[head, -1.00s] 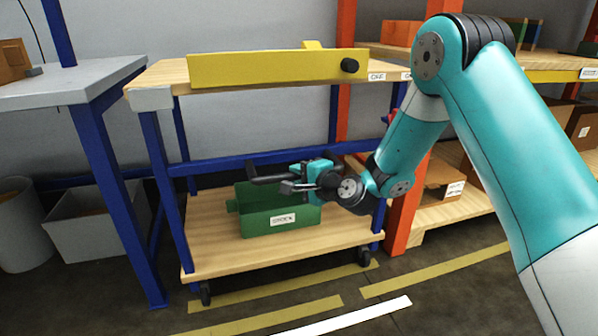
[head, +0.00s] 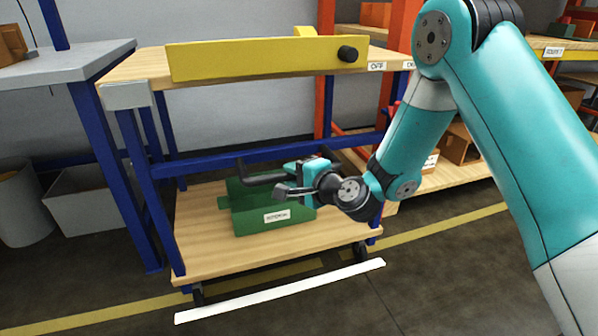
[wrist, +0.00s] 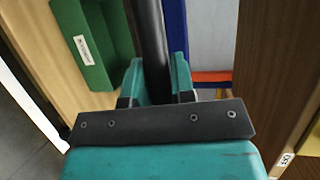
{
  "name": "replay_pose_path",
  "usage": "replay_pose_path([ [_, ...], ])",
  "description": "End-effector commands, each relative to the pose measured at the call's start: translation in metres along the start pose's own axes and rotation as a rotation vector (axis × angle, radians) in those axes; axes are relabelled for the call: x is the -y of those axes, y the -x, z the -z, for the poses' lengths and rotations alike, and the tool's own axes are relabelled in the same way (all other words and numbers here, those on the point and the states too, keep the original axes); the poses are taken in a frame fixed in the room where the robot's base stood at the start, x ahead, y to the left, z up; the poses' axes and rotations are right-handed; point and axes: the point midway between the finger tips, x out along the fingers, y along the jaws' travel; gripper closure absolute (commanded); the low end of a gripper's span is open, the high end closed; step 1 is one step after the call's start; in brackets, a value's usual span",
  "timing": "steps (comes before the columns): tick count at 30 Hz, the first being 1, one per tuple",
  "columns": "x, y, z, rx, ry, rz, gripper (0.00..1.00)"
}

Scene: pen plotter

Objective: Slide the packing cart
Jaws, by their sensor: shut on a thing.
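The packing cart has a wooden top (head: 130,66), a wooden lower deck (head: 205,258), blue legs and black casters (head: 198,295). It stands upright, its front casters just behind a white floor line (head: 290,289). In the wrist view the handle (wrist: 151,40) runs between the two teal fingers (wrist: 155,82). How the handle joins the cart is hidden.
A green bin (head: 255,221) sits on the lower deck. A yellow beam with a black knob (head: 347,54) lies along the top. A grey bench (head: 60,65) stands close on the left, with orange-post shelving (head: 398,60) behind right. The floor in front is open.

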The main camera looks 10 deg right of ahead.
Motion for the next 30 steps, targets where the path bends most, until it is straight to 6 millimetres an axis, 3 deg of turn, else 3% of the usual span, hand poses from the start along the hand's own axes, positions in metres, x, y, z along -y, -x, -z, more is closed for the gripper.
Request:
replay_pose_path([
  [8, -0.002, 0.0, -0.001, 0.002, 0.0, -0.004, 1.0],
  [9, -0.001, 0.0, -0.001, 0.002, 0.0, -0.004, 0.74],
  [12, -0.001, 0.0, -0.001, 0.002, 0.0, -0.003, 0.52],
  [23, -0.002, 0.004, 0.001, -0.001, -0.001, -0.001, 0.52],
  [30, -0.008, 0.035, 0.002, -0.004, -0.001, 0.002, 0.52],
])
